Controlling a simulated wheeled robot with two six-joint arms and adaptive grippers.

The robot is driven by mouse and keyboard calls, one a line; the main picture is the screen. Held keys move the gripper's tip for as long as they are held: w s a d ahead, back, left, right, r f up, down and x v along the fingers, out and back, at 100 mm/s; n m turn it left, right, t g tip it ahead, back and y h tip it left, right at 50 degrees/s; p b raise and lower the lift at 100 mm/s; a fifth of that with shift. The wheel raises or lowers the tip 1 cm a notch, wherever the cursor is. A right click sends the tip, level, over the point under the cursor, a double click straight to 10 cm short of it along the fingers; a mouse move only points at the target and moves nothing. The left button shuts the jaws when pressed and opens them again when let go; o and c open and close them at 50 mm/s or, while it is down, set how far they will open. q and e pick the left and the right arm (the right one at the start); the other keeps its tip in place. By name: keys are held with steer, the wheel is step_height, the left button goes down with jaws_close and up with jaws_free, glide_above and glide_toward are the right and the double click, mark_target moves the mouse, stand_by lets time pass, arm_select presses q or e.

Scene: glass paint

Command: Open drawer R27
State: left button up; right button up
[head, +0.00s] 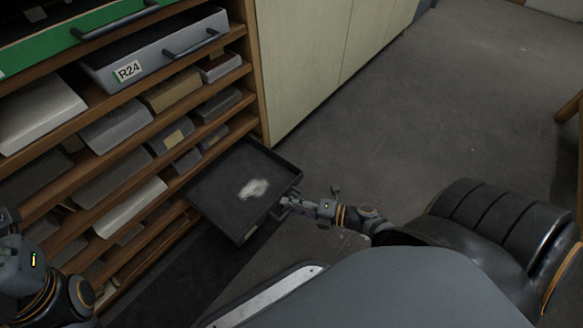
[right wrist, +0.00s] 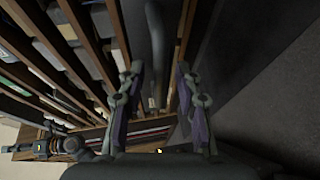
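A dark, shallow drawer (head: 225,185) stands pulled out low in the wooden rack, with a pale patch on its floor.
A grey drawer labelled R24 (head: 155,52) sticks out above, below a green-fronted drawer (head: 75,38). Grey and tan boxes fill the shelves (head: 120,125). A pale cabinet (head: 305,60) stands right of the rack. Open floor (head: 420,120) lies to the right.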

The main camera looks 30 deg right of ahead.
steer(key=v, duration=1.2)
steer(key=shift+r, duration=0.1)
